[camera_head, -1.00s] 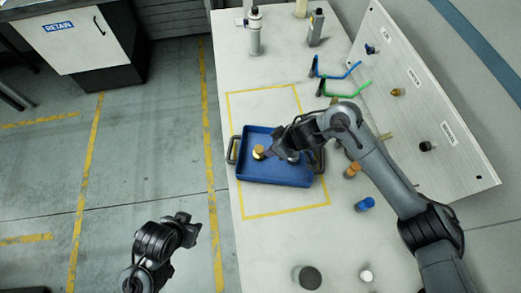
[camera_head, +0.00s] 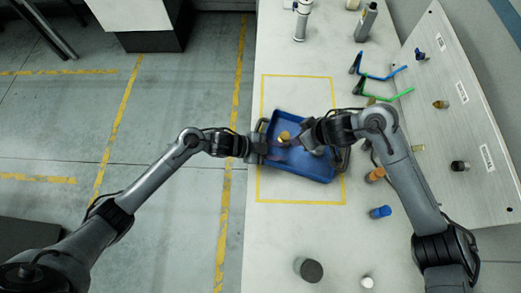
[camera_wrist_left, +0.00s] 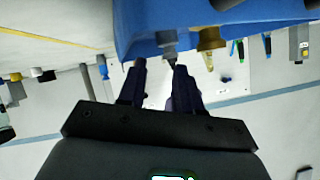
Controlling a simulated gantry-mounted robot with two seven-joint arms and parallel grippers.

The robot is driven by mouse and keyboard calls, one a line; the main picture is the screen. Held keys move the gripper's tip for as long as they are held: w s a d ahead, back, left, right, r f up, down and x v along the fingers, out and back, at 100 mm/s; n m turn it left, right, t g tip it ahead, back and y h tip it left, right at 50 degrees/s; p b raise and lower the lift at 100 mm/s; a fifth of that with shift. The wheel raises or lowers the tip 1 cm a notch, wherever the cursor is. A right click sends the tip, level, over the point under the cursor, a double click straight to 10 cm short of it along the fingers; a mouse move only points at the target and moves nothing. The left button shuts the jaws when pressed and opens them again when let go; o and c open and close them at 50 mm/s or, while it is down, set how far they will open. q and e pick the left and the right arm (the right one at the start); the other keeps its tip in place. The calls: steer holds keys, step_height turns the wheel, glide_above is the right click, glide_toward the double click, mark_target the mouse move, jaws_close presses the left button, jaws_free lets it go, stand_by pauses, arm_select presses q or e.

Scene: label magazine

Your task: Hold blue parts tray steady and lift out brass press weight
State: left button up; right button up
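The blue parts tray (camera_head: 312,172) lies inside the yellow outline on the table, slightly skewed to it. The brass press weight (camera_head: 284,136) stands inside the tray near its left side. In the left wrist view the tray (camera_wrist_left: 260,18) fills the top, with a brass-coloured piece (camera_wrist_left: 208,40) beside it. My left gripper (camera_head: 262,147) is at the tray's left handle; its fingers (camera_wrist_left: 160,68) are apart, and a grey piece shows near the fingertips. My right gripper (camera_head: 296,140) is over the tray close beside the weight; its fingers are too small to judge.
A silver piece (camera_head: 318,151) is partly hidden under my right gripper. Right of the tray are an orange part (camera_head: 375,174) and a blue part (camera_head: 381,211). Blue (camera_head: 385,75) and green (camera_head: 392,97) bent pieces stand behind. A labelled board (camera_head: 460,125) bounds the right. A dark cylinder (camera_head: 309,270) stands in front.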

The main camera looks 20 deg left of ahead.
mark_target(289, 167)
arm_select(q)
steer(key=a+g, duration=0.1)
steer(key=s+a+g+h, duration=0.1)
steer(key=a+r+g, duration=0.1)
steer(key=a+g, duration=0.1)
steer(key=shift+s+m+h, duration=0.15)
steer(key=shift+m+h, duration=0.15)
steer(key=shift+h, duration=0.1)
steer(key=shift+s+a+f+g, duration=0.1)
steer(key=shift+s+a+g, duration=0.1)
steer(key=shift+s+g, duration=0.4)
steer(key=shift+d+f, duration=0.1)
steer(key=shift+d, duration=0.1)
steer(key=x, duration=1)
jaws_close()
